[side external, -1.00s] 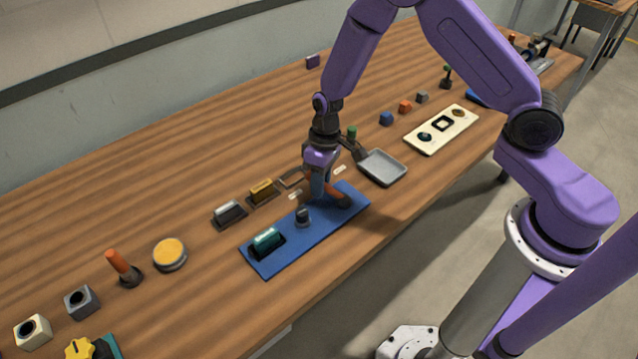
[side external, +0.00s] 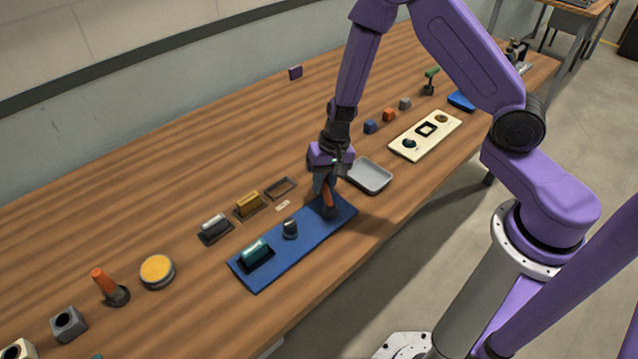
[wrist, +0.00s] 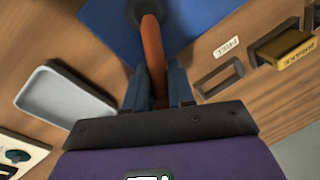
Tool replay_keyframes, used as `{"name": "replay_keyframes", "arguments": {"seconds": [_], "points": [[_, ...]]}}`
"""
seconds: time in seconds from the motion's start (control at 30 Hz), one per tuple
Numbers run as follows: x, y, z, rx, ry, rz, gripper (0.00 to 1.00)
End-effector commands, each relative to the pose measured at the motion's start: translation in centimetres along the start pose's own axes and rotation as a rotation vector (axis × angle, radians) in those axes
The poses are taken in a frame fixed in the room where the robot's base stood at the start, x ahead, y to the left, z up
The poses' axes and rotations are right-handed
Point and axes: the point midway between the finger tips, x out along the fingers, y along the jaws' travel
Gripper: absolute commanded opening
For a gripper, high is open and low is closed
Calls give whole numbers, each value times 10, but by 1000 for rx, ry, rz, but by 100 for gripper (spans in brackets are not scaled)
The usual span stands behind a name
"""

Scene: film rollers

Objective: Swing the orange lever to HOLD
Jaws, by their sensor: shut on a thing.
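The orange lever (side external: 328,199) stands at the far right end of the blue panel (side external: 305,235), on a dark round base, and looks nearly upright in the side view. My gripper (side external: 325,186) is above that end and shut on the lever's upper part. In the wrist view the orange lever (wrist: 153,48) runs between the two fingers of my gripper (wrist: 158,85). A small white label (side external: 283,205) lies on the wood beside the panel; it also shows in the wrist view (wrist: 226,47), its word too small to read surely. No other label by the lever is clearly visible.
The blue panel also carries a teal roller (side external: 255,250) and a dark knob (side external: 290,228). A grey tray (side external: 368,176) stands close right of my gripper. A yellow block (side external: 248,203) and an empty dark frame (side external: 281,188) lie left. Another orange-handled lever (side external: 104,283) stands far left.

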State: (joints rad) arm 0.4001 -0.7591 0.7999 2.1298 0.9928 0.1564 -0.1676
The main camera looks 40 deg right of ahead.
Motion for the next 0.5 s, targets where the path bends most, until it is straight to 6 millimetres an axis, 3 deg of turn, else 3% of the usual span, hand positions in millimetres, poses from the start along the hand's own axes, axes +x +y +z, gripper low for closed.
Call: {"name": "replay_keyframes", "arguments": {"seconds": [0.03, 0.5], "points": [[-4, 1, -9, 33, 29, -9, 0], [-5, 8, -9, 137, 48, -10, 0]]}}
